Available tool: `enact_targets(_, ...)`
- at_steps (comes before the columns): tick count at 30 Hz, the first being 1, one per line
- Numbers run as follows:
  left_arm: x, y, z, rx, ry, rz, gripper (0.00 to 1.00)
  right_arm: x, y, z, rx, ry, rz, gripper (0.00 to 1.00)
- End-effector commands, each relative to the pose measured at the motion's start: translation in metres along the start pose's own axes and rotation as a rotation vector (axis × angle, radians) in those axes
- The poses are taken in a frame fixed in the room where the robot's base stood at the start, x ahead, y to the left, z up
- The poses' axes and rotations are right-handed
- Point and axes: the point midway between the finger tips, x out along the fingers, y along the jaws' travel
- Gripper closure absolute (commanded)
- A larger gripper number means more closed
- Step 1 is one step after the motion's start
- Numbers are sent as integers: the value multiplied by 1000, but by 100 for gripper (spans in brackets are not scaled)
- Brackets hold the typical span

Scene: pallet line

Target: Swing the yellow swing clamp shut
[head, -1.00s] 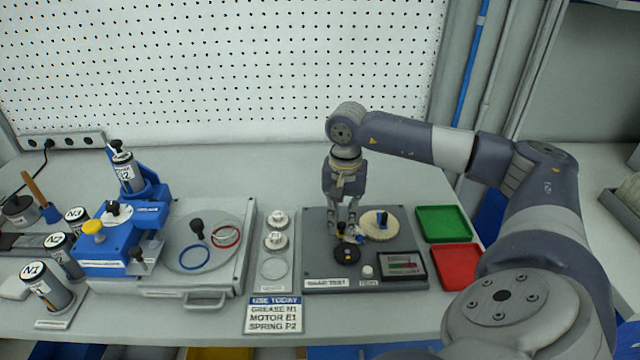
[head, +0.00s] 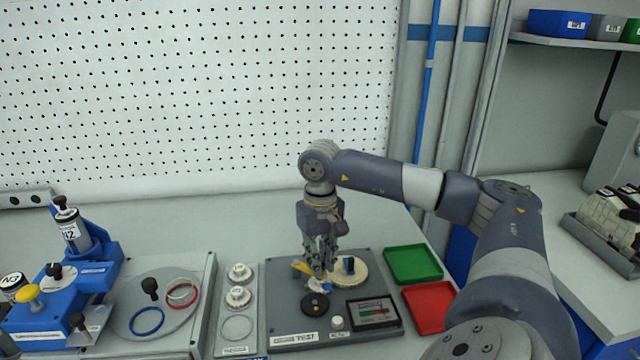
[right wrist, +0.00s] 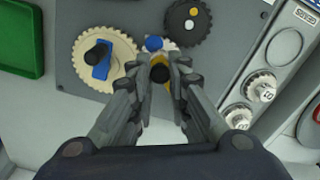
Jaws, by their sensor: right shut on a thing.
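The yellow swing clamp (head: 301,267) is on the grey test board (head: 372,262), and its yellow arm shows just left of my right gripper (head: 321,270). The fingers hide much of the clamp. In the right wrist view, my right gripper (right wrist: 161,68) is closed around a black knob with yellow beside it, which looks like the clamp's handle. A cream gear (head: 357,280) with a blue piece on it sits right of the fingers. A black gear (head: 315,306) lies in front of them. My left gripper is out of view.
A green tray (head: 413,264) and a red tray (head: 431,307) lie right of the board. Left of it stand silver knobbed parts (head: 238,296) and a grey plate with blue and red rings. A blue fixture (head: 52,300) is further left.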

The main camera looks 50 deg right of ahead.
Motion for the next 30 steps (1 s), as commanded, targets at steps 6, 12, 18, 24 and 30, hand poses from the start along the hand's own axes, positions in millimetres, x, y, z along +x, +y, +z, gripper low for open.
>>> enact_targets(6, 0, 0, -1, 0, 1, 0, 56, -2, 1, -1, -8, 5, 2, 100)
enact_targets(12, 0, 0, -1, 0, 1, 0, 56, -2, 2, -2, -7, 6, 3, 100)
enact_targets(18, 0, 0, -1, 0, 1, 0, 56, -1, 1, -1, -7, 4, 2, 62)
enact_targets(24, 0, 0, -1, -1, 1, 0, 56, -1, 1, -1, -8, 3, 2, 62)
enact_targets(30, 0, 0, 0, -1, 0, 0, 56, -13, 0, -2, -8, 5, 0, 62)
